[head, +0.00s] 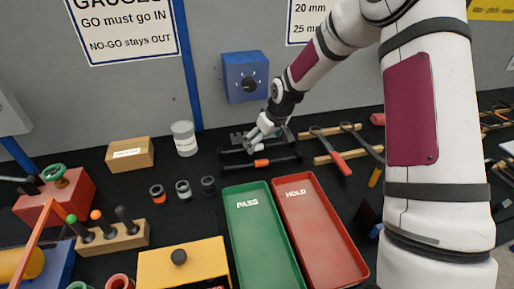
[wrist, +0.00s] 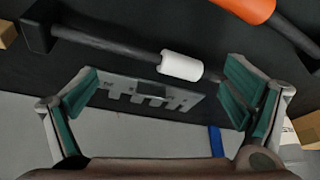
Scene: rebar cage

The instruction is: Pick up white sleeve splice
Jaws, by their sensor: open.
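The white sleeve splice (wrist: 180,66) is a short white cylinder around a dark bar (wrist: 110,46) in the wrist view. In the head view my gripper covers most or all of it. My gripper (head: 256,137) is low over the bench, behind the two trays. In the wrist view my gripper (wrist: 160,95) is open, with a green-padded finger on each side and nothing held. The sleeve appears beyond the fingertips, between their lines and closer to the right finger. I cannot tell the exact gap.
A grey notched plate (wrist: 150,95) lies beside the bar. A second bar carries an orange sleeve (head: 261,162), which also shows in the wrist view (wrist: 246,8). A green PASS tray (head: 232,192) and red HOLD tray (head: 281,184) lie in front. A blue box (head: 235,70) is on the wall behind.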

